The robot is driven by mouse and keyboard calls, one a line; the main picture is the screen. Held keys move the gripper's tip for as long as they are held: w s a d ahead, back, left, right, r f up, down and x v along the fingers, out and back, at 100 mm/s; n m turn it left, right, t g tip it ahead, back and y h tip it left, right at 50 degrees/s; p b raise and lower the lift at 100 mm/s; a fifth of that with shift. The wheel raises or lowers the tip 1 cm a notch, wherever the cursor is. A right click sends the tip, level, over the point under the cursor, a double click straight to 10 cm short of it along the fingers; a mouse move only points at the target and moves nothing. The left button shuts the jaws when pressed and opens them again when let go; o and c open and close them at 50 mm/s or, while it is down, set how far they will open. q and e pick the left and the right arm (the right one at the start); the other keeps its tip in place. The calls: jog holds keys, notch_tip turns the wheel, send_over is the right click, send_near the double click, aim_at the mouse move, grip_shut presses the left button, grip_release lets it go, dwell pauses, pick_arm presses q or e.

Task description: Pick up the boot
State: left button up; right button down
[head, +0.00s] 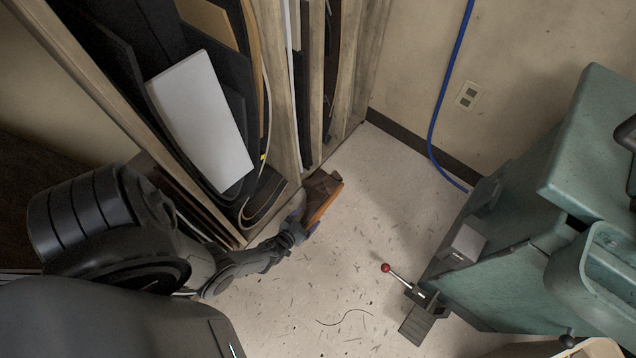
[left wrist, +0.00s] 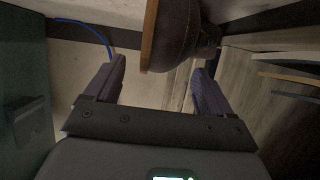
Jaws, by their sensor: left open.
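A dark brown boot (head: 321,184) with an orange-tan sole shows at the foot of the wooden rack in the head view. My left gripper (head: 304,216) is at its near end. In the left wrist view the boot (left wrist: 185,38) is ahead of the open, purplish fingers (left wrist: 158,66), its tan sole edge facing left. The boot's lower end reaches the gap between the fingertips, with space visible on both sides. I cannot tell whether a finger touches it. My right gripper is in neither view.
The wooden rack (head: 352,70) holds sheets and a pale grey panel (head: 200,120) close to my left arm. A green machine (head: 520,265) stands at the right, with a red-knobbed lever (head: 386,267). Speckled floor (head: 370,220) is open between them. A blue hose (head: 446,85) hangs along the wall.

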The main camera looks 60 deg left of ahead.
pick_arm(q)
jog(key=shift+b+x, duration=0.35)
jog(key=shift+x, duration=0.8)
jog(key=shift+w+a+r, duration=0.1)
jog(key=shift+w+a, duration=0.05)
jog(key=shift+a, duration=0.2)
jog(key=shift+d, duration=0.2)
jog(key=c, duration=0.5)
jog(key=shift+a, duration=0.1)
grip_shut()
